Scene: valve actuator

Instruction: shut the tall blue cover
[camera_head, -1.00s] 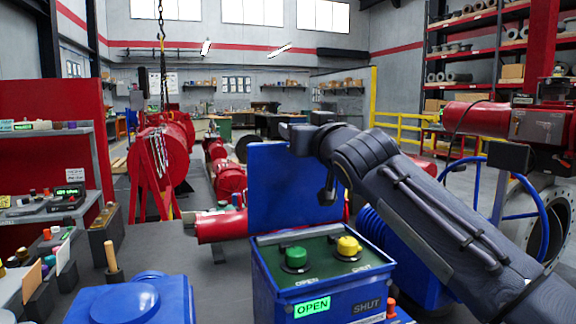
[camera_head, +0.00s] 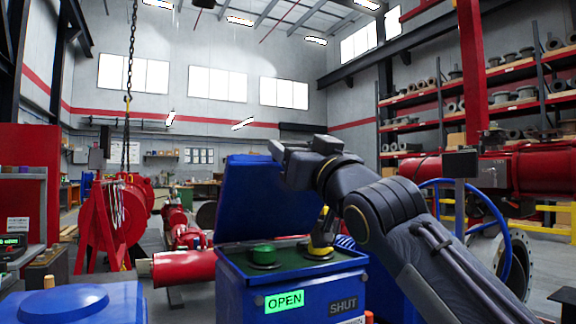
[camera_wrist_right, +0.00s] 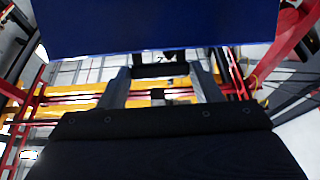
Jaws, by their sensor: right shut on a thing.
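The tall blue cover (camera_head: 265,205) stands raised at the back of the blue control box (camera_head: 290,295). The box has a green button (camera_head: 263,255), a yellow button (camera_head: 320,251), and OPEN and SHUT labels on its front. A dark part of my right arm partly hides the yellow button. My right gripper (camera_head: 285,150) is shut on the cover at its upper right edge. In the right wrist view the cover (camera_wrist_right: 155,25) fills the top, with the gripper's fingers (camera_wrist_right: 160,72) reaching its edge. My left gripper is out of view.
A second blue housing (camera_head: 80,303) sits at the front left. A blue handwheel (camera_head: 500,225) and red pipework (camera_head: 500,172) stand to the right. A chain (camera_head: 128,90) hangs at the left.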

